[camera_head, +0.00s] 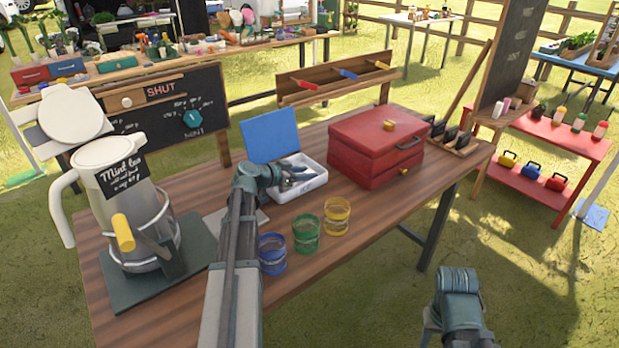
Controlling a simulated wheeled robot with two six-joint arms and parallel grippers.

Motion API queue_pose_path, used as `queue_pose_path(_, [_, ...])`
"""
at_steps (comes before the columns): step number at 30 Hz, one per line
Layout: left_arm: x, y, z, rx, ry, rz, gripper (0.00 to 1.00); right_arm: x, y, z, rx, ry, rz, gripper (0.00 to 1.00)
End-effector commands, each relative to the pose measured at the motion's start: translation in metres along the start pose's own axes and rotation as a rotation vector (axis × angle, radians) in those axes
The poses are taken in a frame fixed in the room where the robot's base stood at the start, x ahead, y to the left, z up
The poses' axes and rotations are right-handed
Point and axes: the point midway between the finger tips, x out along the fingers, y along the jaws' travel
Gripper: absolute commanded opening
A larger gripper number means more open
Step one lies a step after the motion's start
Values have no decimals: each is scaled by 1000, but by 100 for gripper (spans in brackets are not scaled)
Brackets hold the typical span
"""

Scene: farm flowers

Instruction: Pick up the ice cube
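A white tray (312,185) with dark lettering on its front, apparently "ICE", stands on the wooden table with its blue lid (270,135) raised behind it. My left gripper (292,176) reaches over the tray's left side, with its dark fingers at or in the tray. I cannot tell whether it is open or shut, or whether it touches anything. No ice cube can be made out clearly; the gripper and tray wall hide part of the inside. My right arm is at the lower right, off the table, and its fingers are not seen clearly.
Blue (272,254), green (306,233) and yellow (337,216) banded glasses stand in front of the tray. A red box (375,147) is right of it. A large "Mint" jug (125,205) stands left on a dark stand. The table's right front is clear.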

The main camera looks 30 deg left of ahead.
Motion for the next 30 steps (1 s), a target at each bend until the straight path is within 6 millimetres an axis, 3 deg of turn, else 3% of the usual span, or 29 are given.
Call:
queue_pose_path(1, [0, 0, 0, 0, 0, 0, 38, 0, 0, 0, 0, 0, 0, 50])
queue_pose_path(6, [0, 0, 0, 0, 0, 0, 7, 0, 0, 0, 0, 0, 0, 50])
queue_pose_path(8, [0, 0, 0, 0, 0, 0, 0, 0, 0, 0, 0, 0, 0, 50])
queue_pose_path(20, [-2, 0, -3, 0, 0, 0, 0, -4, 0, 0, 0, 0, 0, 50])
queue_pose_path(30, [-15, 0, -34, 0, 0, 0, 0, -37, 4, 2, 0, 0, 0, 50])
